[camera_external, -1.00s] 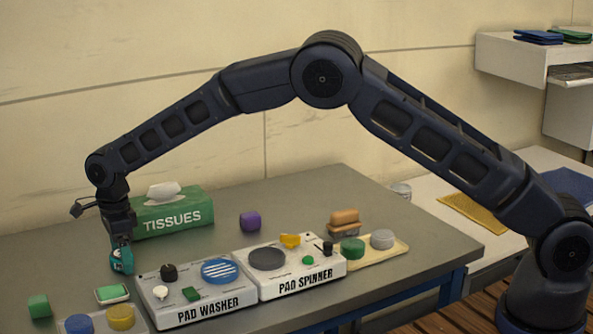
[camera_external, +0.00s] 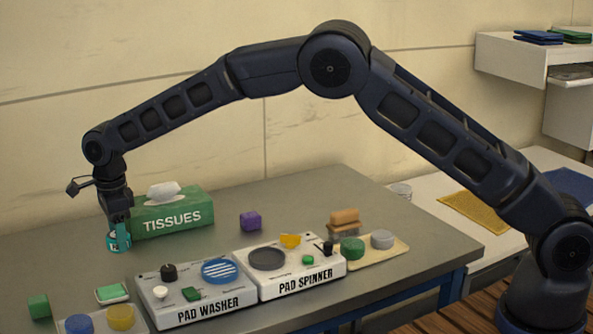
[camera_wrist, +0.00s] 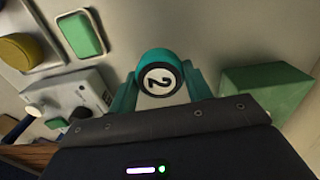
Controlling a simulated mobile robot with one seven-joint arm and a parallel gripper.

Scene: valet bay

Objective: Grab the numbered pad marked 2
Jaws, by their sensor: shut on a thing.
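The numbered pad (camera_wrist: 158,78) is a teal round piece with a white face and a black 2, seen in the wrist view between my fingers. It also shows small in the external view (camera_external: 118,243), where its mark is hard to read. My gripper (camera_external: 118,233) is shut on the pad and holds it above the grey table, just left of the tissue box. In the wrist view my teal fingers (camera_wrist: 160,98) sit on both sides of the pad.
A green tissue box (camera_external: 172,216) stands close right of my gripper. The pad washer (camera_external: 196,291) and pad spinner (camera_external: 290,266) lie in front and to the right. A purple block (camera_external: 250,221), a green cube (camera_external: 38,306) and a tray with a green sponge (camera_external: 113,294) are nearby.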

